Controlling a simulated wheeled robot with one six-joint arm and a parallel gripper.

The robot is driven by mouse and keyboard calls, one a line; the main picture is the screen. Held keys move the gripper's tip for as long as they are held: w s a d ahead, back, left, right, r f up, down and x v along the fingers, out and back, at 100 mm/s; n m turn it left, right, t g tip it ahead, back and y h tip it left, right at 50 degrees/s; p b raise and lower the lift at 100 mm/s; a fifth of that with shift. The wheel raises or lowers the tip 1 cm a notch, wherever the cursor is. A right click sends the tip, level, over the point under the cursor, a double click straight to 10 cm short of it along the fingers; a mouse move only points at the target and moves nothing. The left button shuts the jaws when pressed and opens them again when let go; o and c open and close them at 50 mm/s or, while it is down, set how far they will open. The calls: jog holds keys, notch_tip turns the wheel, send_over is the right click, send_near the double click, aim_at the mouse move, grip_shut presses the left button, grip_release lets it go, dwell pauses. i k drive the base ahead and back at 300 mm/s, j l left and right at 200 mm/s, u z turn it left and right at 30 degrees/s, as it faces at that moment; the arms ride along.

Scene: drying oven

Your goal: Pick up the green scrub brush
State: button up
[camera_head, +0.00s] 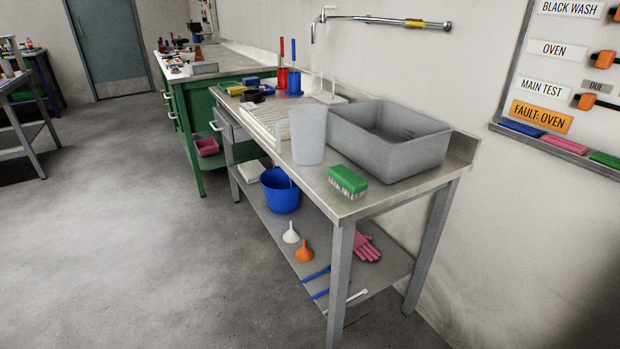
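The green scrub brush (348,180) lies on the near end of the steel bench top (362,206), close to its front edge. Its green back faces up and its pale bristles point down to the bench. It sits just in front of a grey basin (405,158) and to the right of a translucent beaker (308,135), apart from the beaker. My gripper is not in view.
A lower shelf (345,272) holds a blue bucket (280,190), funnels (304,251) and pink gloves (367,247). A tap (322,18) and a wall board (570,75) are behind. The floor (150,240) on the left is clear.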

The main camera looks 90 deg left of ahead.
aim_at(351, 183)
jog(key=u, duration=2.55)
jog(key=z, duration=3.1)
jog(key=u, duration=3.1)
